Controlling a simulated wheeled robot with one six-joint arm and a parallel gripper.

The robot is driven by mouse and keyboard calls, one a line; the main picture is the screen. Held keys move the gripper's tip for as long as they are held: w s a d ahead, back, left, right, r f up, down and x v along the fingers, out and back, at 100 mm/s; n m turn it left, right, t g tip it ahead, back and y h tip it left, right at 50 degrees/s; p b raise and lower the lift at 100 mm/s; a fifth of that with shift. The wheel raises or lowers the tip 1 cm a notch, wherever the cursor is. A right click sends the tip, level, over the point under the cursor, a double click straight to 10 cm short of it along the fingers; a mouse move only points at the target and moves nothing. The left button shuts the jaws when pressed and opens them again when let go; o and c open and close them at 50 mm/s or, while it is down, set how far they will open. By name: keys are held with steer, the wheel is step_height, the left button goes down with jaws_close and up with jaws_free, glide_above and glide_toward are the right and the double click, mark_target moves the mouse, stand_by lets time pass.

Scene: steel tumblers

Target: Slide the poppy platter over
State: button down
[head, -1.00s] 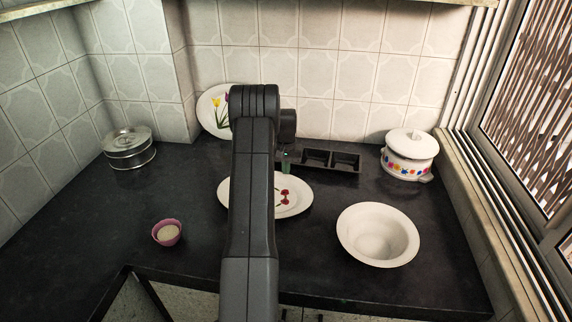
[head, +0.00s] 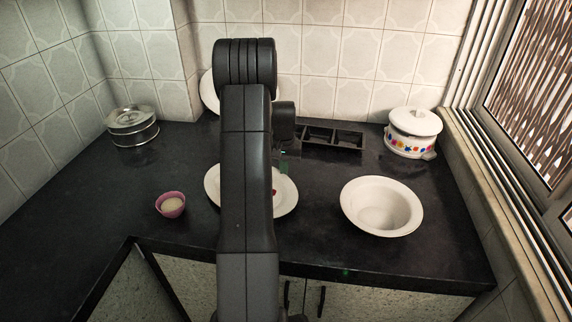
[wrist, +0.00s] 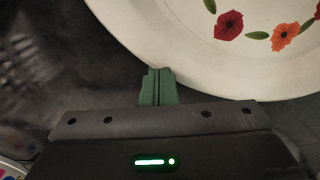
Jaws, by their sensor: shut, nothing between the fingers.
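The poppy platter (head: 287,194) is white and oval and lies on the dark counter. My arm hides its middle in the head view. In the wrist view, the platter (wrist: 190,50) fills the upper right, with red and orange poppies and green leaves inside its rim. My gripper (wrist: 157,72) is shut and empty, its green fingertips right at the outer edge of the rim. They look in contact, though a small gap cannot be ruled out. In the head view, my gripper (head: 283,164) shows partly at the platter's far side.
A white bowl (head: 381,206) stands right of the platter, a pink cup (head: 171,204) to its left. A black divided tray (head: 332,137) and a plate (head: 208,92) leaning on the wall are behind. A flowered pot (head: 412,132) and steel tin (head: 132,126) stand farther out.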

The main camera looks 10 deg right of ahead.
steer(key=shift+s+a, duration=0.2)
steer(key=shift+s, duration=0.35)
steer(key=shift+s+a, duration=0.2)
steer(key=shift+s, duration=0.3)
steer(key=shift+w, duration=0.1)
steer(key=shift+r, duration=0.15)
